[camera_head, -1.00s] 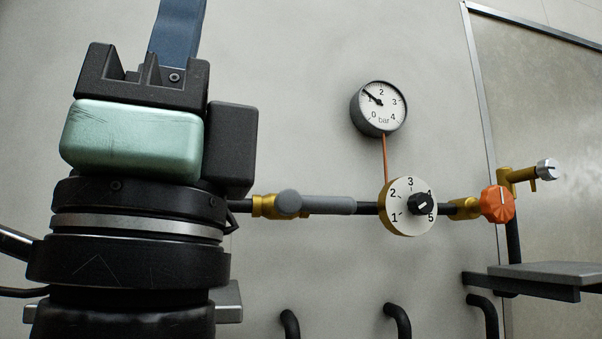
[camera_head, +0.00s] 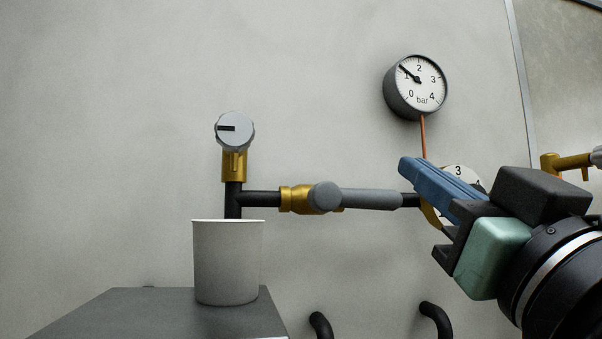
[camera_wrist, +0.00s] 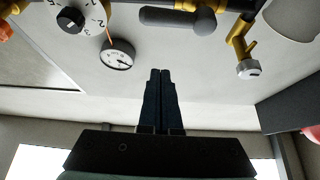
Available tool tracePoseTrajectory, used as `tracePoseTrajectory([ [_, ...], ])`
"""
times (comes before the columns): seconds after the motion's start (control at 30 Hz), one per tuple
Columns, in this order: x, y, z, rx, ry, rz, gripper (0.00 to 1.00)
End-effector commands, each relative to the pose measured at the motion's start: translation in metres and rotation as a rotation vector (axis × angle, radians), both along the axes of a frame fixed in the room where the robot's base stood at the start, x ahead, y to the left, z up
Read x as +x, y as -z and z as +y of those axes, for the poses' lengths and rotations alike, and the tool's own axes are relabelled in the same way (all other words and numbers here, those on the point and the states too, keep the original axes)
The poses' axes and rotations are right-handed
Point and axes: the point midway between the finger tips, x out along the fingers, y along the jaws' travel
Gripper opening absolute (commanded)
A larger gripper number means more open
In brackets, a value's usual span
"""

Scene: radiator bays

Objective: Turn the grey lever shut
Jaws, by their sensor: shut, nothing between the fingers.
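The grey lever (camera_head: 370,199) lies level along the black pipe, its round hub (camera_head: 325,197) at the left on a brass valve body (camera_head: 295,199). Its handle points right, in line with the pipe. It also shows in the wrist view at the top (camera_wrist: 172,17). My gripper (camera_head: 404,165) comes in from the right in the head view, its blue fingers together and empty. The fingertips appear just above the handle's right end; the gap in depth is hard to judge. In the wrist view, the closed fingertips (camera_wrist: 160,72) stand apart from the lever against bare wall.
A pressure gauge (camera_head: 417,87) hangs above my fingers, and my gripper partly hides a numbered dial (camera_head: 458,172). A grey-capped brass valve (camera_head: 235,132) stands at the left. Below it a white cup (camera_head: 228,265) sits on a dark shelf (camera_head: 130,315). The wall above the lever is clear.

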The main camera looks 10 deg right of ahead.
Motion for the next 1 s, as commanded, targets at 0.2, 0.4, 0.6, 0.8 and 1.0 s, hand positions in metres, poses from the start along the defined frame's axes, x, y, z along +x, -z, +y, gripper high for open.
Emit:
tracePoseTrajectory([
  [0.2,0.042,-0.032,0.001,0.002,-0.003,0.001,0.00],
  [0.4,0.070,-0.025,0.001,0.003,-0.002,0.000,0.00],
  [0.6,0.073,-0.004,0.002,0.002,-0.001,-0.002,0.00],
  [0.8,0.074,0.000,0.003,0.002,-0.002,-0.003,0.00],
  [1.0,0.074,-0.001,0.003,0.002,-0.002,-0.003,0.00],
])
